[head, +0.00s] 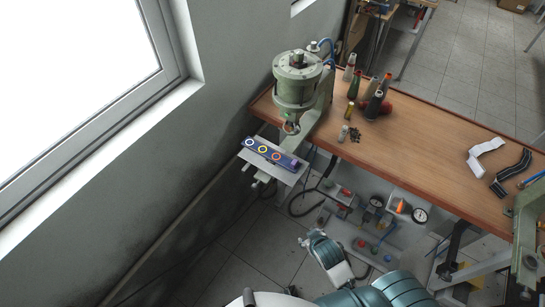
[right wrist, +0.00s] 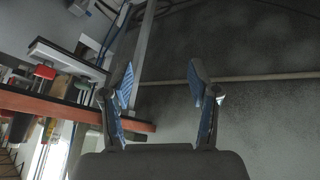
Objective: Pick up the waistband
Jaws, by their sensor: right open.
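Two folded flat bands lie on the wooden table at the right of the head view: a white band (head: 487,152) and, beside it, a black band with pale edges (head: 511,170). I cannot tell which is the waistband. My right gripper (right wrist: 160,72) shows in the right wrist view, its two fingers spread apart with nothing between them. Neither band can be made out there. In the head view, my arm parts show low in the middle, well left of the bands and below the table; no gripper fingers are clear there. My left gripper is not in view.
The wooden table (head: 430,150) has a green press (head: 297,80) at its left end, with a blue strip holding coloured rings (head: 272,154) before it. Bottles and thread cones (head: 374,104) stand nearby. Another green machine (head: 528,225) stands close by the bands. Mid-table is clear.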

